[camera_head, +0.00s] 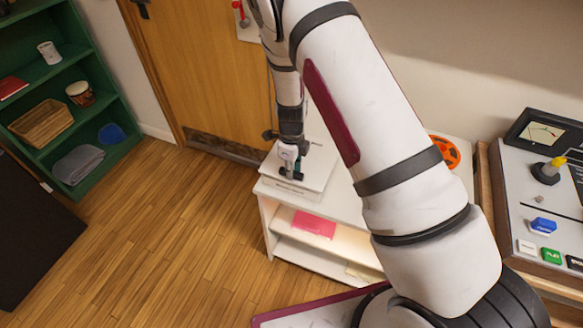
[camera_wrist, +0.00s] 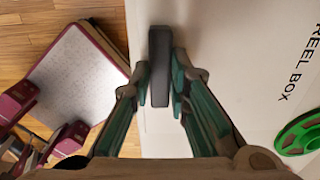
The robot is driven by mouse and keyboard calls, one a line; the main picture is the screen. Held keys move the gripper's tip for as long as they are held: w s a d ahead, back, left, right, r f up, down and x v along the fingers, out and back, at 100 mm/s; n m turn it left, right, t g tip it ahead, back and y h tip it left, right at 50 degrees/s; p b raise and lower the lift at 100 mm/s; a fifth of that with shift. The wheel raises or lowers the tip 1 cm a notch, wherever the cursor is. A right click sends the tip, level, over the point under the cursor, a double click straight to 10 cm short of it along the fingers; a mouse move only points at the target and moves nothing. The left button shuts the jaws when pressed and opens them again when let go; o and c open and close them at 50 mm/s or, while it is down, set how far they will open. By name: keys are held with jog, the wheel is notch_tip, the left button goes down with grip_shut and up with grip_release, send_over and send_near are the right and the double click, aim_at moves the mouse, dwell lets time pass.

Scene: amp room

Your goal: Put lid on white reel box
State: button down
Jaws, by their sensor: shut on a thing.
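My gripper (camera_wrist: 160,82) is shut on a dark grey bar-shaped handle (camera_wrist: 159,52), with a teal finger on either side. The handle stands out against a broad white surface, which I take to be the lid (camera_wrist: 225,50). Black "REEL BOX" lettering shows towards the right of the wrist view. In the head view my gripper (camera_head: 290,168) points down over the flat white reel box (camera_head: 318,172) on a low white shelf unit. I cannot tell box from lid there, nor whether a gap lies between them. My arm hides part of this area.
The white shelf unit (camera_head: 262,215) holds a pink item (camera_head: 313,224) on a lower shelf. An orange reel (camera_head: 452,152) lies on top to the right. A green reel (camera_wrist: 303,134) shows in the wrist view. A control console (camera_head: 505,205) stands far right; open wooden floor lies left.

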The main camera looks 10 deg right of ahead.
jog(key=shift+f, duration=0.3)
jog(key=c, duration=1.5)
grip_release()
jog(key=shift+c, duration=0.2)
jog(key=s+r+n+t+y, duration=0.1)
jog(key=s+r+n, duration=0.15)
jog(key=r, duration=1.05)
jog(key=s+r+n+y, duration=0.15)
jog(key=r+n, duration=0.25)
jog(key=r, duration=0.9)
jog(key=s+d+r+n+t+h, duration=0.1)
jog(key=s+d+r+n+t, duration=0.1)
jog(key=s+r+n, duration=0.6)
jog(key=s+d+r+n+t+h, duration=0.1)
jog(key=s+r+n, duration=0.7)
jog(key=s, duration=0.8)
jog(key=d+n+t, duration=0.1)
jog(key=d+n, duration=0.1)
jog(key=shift+d+n, duration=0.15)
jog(key=shift+n, duration=0.2)
